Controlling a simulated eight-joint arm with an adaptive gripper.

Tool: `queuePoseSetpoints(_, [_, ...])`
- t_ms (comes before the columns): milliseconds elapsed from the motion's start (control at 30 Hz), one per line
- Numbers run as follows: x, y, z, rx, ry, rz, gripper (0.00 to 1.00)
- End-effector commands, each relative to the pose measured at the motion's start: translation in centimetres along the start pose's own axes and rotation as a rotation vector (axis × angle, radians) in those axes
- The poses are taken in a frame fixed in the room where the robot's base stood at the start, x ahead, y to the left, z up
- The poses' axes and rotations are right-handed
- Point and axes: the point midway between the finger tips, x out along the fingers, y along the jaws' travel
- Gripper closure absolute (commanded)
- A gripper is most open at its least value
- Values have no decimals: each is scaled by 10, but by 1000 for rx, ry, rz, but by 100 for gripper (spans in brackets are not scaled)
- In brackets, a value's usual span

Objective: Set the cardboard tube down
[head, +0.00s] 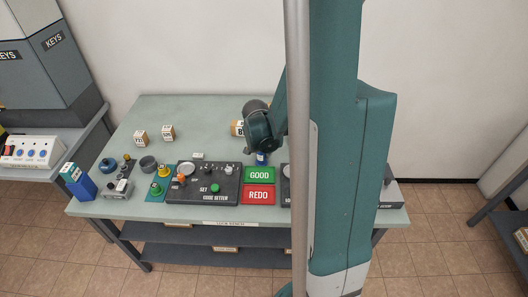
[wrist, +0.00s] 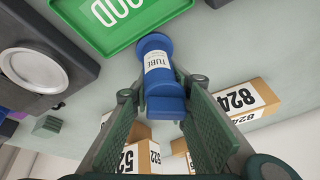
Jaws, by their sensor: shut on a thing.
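The tube (wrist: 155,48) is blue with a white label reading TUBE. In the wrist view it lies between the two fingers of my gripper (wrist: 163,90), which is shut on it. In the head view only a small blue part of the tube (head: 261,159) shows below my dark gripper (head: 262,151), just behind the green GOOD tray (head: 260,175). I cannot tell whether the tube's end touches the table (head: 205,112).
A red REDO tray (head: 258,195) lies in front of the green one. A control panel (head: 208,184) is left of them. Numbered boxes, one marked 824 (wrist: 240,100), stand near my gripper. Two small boxes stand at back left, with clear tabletop around them. My arm hides the table's right part.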

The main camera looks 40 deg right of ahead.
Motion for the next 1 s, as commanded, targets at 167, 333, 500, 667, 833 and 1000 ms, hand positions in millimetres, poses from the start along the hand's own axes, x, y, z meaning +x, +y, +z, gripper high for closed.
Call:
queuePoseSetpoints(167, [2, 0, 1, 0, 0, 0, 69])
queuePoseSetpoints(333, [2, 0, 1, 0, 0, 0, 66])
queuePoseSetpoints(500, [1, 0, 0, 0, 0, 0, 66])
queuePoseSetpoints(667, [-1, 0, 0, 0, 0, 0, 66])
queuePoseSetpoints(833, [-8, 0, -1, 0, 0, 0, 66])
queuePoseSetpoints(1000, [-22, 0, -1, -1, 0, 0, 66])
